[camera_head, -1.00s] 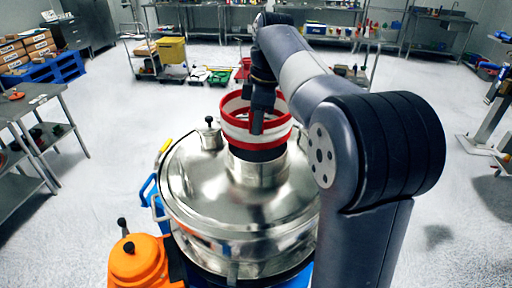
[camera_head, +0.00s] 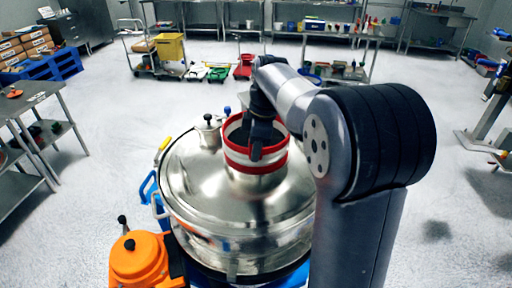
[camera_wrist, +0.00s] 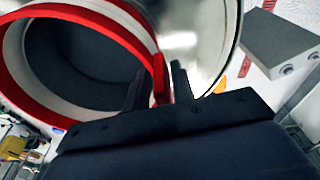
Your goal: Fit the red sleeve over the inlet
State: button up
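The red-and-white sleeve (camera_head: 238,161) is at the steel inlet neck (camera_head: 256,186) on top of the sifter's domed lid (camera_head: 195,185). It looks roughly level and hides the dark upper part of the inlet, so it appears to be around it. How far down it sits I cannot tell. The sleeve's inside is dark there.
An orange unit (camera_head: 138,258) with a black knob stands at the sifter's front left. A small capped port (camera_head: 209,133) rises from the lid behind and left of the inlet. A steel table (camera_head: 40,125) is at far left. The floor between is clear.

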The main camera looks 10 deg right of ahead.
jog(key=shift+o, duration=0.9)
jog(key=shift+r, duration=0.1)
notch_tip(320, 180, up, 12)
jog(key=d+b, duration=0.1)
jog(key=shift+s+d, duration=0.25)
jog(key=shift+d, duration=0.15)
jog(key=shift+f, duration=0.2)
jog(key=f, duration=0.4)
jog(key=a+f+p, duration=0.1)
jog(key=f, duration=0.3)
jog(key=a+f, duration=0.1)
jog(key=f, duration=0.3)
jog(key=shift+w, duration=0.2)
jog(key=shift+d+r+b, duration=0.1)
jog(key=shift+r+b, duration=0.2)
jog(key=shift+r, duration=1.95)
